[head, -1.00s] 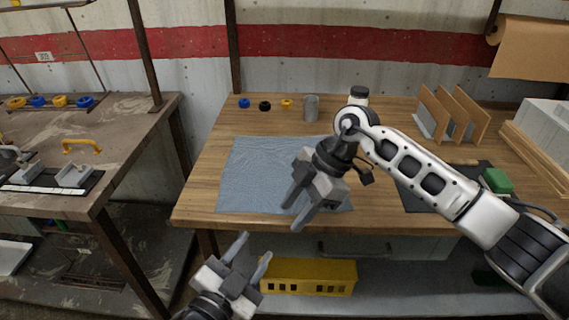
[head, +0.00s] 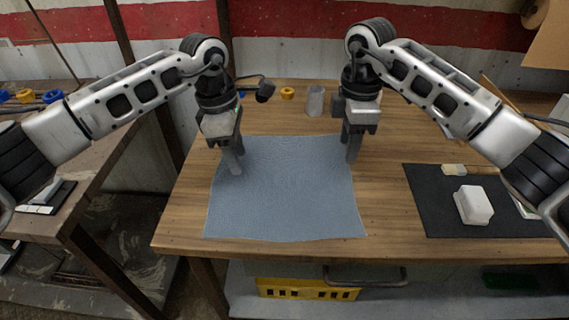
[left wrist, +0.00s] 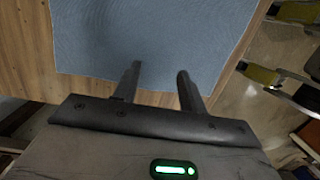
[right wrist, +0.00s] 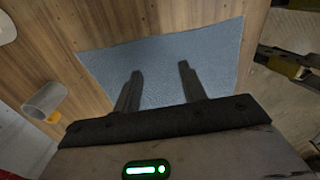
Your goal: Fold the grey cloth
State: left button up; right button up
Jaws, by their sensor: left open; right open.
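The grey cloth (head: 285,190) lies flat and spread out on the wooden table, a blue-grey rough square. It also shows in the left wrist view (left wrist: 150,40) and the right wrist view (right wrist: 165,65). My left gripper (head: 234,170) is open and empty, its fingers pointing down over the cloth's far left part. My right gripper (head: 351,158) is open and empty, its fingers pointing down near the far right corner. I cannot tell whether either gripper's fingertips touch the cloth. The far edge of the cloth runs between the two grippers.
A grey cup (head: 315,101) and a yellow ring (head: 287,93) stand behind the cloth. A black mat (head: 430,205) with a white block (head: 473,205) lies to the right. The table (head: 180,215) is bare left of the cloth. A yellow crate (head: 300,290) sits below.

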aim_at(226, 178)
pick_arm(q)
jog(key=w+a+r+y, duration=0.2)
jog(key=a, duration=0.1)
jog(key=shift+t, duration=0.3)
jog(key=shift+a+f, duration=0.2)
jog(key=shift+f, duration=3.75)
pick_arm(e)
jog(key=shift+w+d+f, duration=0.15)
jog(key=shift+f, duration=1.8)
jog(key=shift+w+d+f, duration=0.1)
jog(key=shift+f, duration=1.8)
pick_arm(q)
jog(key=shift+f, duration=0.25)
pick_arm(e)
jog(key=shift+f, duration=0.25)
pick_arm(q)
jog(key=shift+r, duration=0.15)
pick_arm(e)
jog(key=shift+r, duration=0.15)
pick_arm(q)
jog(key=shift+c, duration=0.4)
pick_arm(e)
jog(key=shift+c, duration=0.4)
pick_arm(q)
jog(key=shift+s, duration=0.1)
grip_shut()
pick_arm(e)
grip_shut()
